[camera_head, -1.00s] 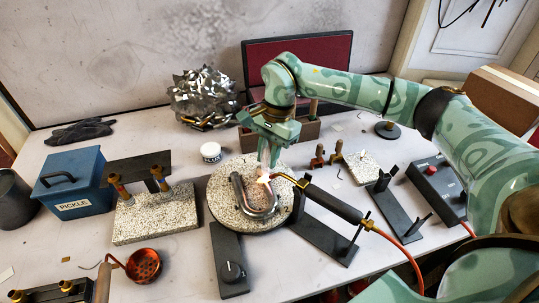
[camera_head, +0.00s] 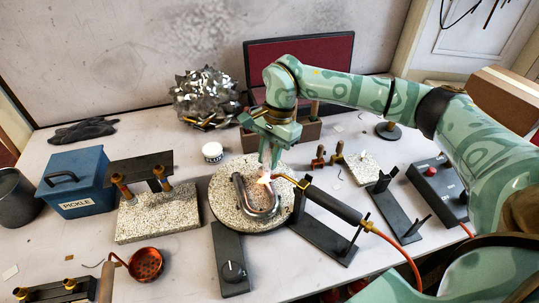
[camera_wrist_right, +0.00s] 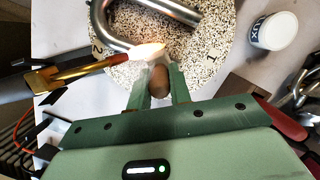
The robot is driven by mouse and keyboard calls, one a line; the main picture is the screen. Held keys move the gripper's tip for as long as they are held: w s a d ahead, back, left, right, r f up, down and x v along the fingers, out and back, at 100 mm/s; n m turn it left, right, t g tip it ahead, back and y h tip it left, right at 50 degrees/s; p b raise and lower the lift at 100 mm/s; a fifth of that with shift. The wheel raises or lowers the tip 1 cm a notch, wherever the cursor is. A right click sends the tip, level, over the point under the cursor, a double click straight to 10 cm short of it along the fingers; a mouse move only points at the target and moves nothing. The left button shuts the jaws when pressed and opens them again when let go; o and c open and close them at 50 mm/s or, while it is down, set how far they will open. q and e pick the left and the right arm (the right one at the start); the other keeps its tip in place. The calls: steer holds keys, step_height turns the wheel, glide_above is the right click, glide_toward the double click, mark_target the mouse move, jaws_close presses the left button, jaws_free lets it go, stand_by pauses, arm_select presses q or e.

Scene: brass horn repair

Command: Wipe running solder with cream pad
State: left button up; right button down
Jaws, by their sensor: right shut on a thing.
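A bent U-shaped metal tube (camera_head: 262,209) lies on a round speckled board (camera_head: 225,205); it also shows at the top of the right wrist view (camera_wrist_right: 120,40). A torch (camera_head: 333,206) points at the tube's upper end, with a bright flame (camera_wrist_right: 148,51) there. My right gripper (camera_head: 270,160) is over that end, fingers pointing down. It is shut on the cream pad, whose rounded end looks brownish (camera_wrist_right: 160,82) between the fingers. The pad's tip is lost in the glow, so I cannot tell whether it touches the tube. Running solder is too small to make out. My left gripper is not in view.
A white flux jar (camera_head: 212,152) stands behind the board. A dark knob box (camera_head: 231,262) is in front and the torch stand (camera_head: 325,232) to the right. A blue pickle box (camera_head: 75,185) and a speckled block (camera_head: 155,222) stand left. An orange hose (camera_head: 402,250) runs right.

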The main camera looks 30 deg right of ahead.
steer(key=shift+w+d+f, duration=0.1)
steer(key=shift+w+d, duration=0.1)
steer(key=shift+w, duration=0.85)
step_height(320, 180, up, 8)
steer(key=p, duration=0.6)
steer(key=shift+r, duration=0.2)
steer(key=shift+d, duration=0.1)
